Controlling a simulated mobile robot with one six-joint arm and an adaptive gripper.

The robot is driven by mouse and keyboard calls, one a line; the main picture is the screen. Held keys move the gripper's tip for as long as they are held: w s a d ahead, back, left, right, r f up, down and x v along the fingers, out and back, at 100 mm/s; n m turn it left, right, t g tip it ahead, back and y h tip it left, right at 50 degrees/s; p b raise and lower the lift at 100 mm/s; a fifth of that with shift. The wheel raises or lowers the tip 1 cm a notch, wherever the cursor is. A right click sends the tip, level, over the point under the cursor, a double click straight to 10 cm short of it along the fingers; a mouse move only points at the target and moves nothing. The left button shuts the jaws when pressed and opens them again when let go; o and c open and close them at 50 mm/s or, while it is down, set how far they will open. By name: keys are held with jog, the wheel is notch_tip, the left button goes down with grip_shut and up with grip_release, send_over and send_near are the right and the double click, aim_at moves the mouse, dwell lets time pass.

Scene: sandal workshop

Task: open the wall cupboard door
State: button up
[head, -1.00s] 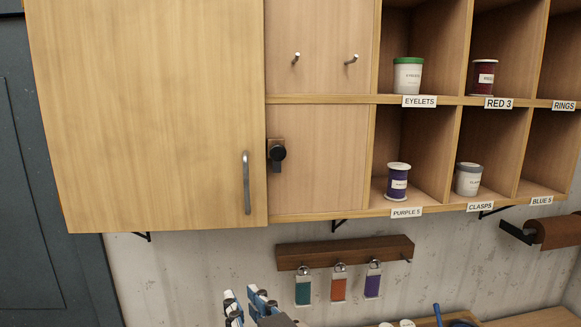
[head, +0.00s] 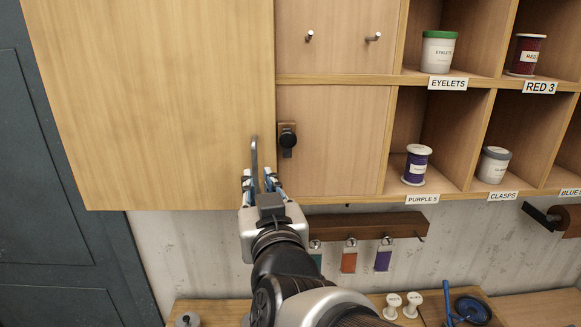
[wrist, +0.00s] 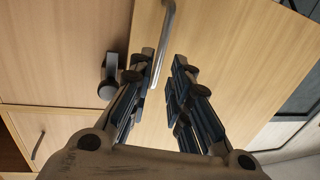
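The wall cupboard door (head: 150,100) is a large pale wood panel at the upper left of the head view. It looks shut, flush with the panel beside it. Its grey vertical bar handle (head: 254,153) is near its lower right edge; the handle also shows in the wrist view (wrist: 166,35). My gripper (head: 258,181) is at the handle's lower end, fingers open and pointing at the door. In the wrist view the fingertips (wrist: 163,65) are spread to either side of the handle's line. I see no grip on it; contact cannot be told.
A black turn knob (head: 288,138) sits on a small wooden block just right of the door edge. Open shelves (head: 440,192) with labelled pots are further right. A dark door (head: 50,200) stands at the left.

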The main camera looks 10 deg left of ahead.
aim_at(255, 171)
jog(key=p+x, duration=0.1)
jog(key=x, duration=0.6)
jog(key=shift+c, duration=0.5)
grip_shut()
